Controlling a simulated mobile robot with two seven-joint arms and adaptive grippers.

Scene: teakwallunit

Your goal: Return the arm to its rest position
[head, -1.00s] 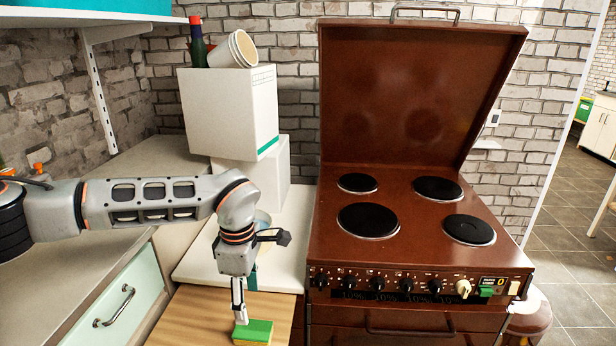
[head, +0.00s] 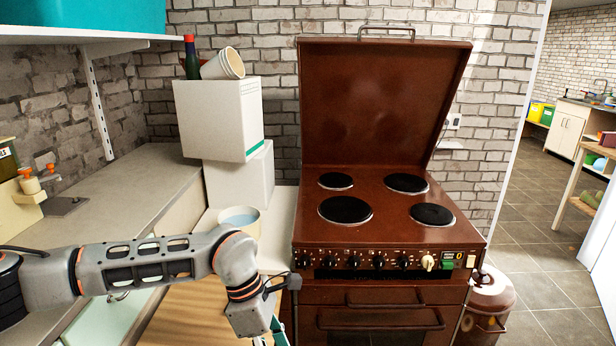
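My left arm (head: 150,265) comes in from the left and reaches across the worktop at the lower left. Its wrist bends down at the bottom edge. The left gripper (head: 262,340) is mostly cut off by the bottom edge, so its fingers and anything in them are hidden. My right arm and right gripper are not in view.
A bowl (head: 240,220) stands just behind my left wrist, near stacked white boxes (head: 218,120). A wooden board (head: 185,315) lies below the arm. The brown stove (head: 385,235) with its lid up stands to the right. A shelf (head: 80,36) hangs upper left.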

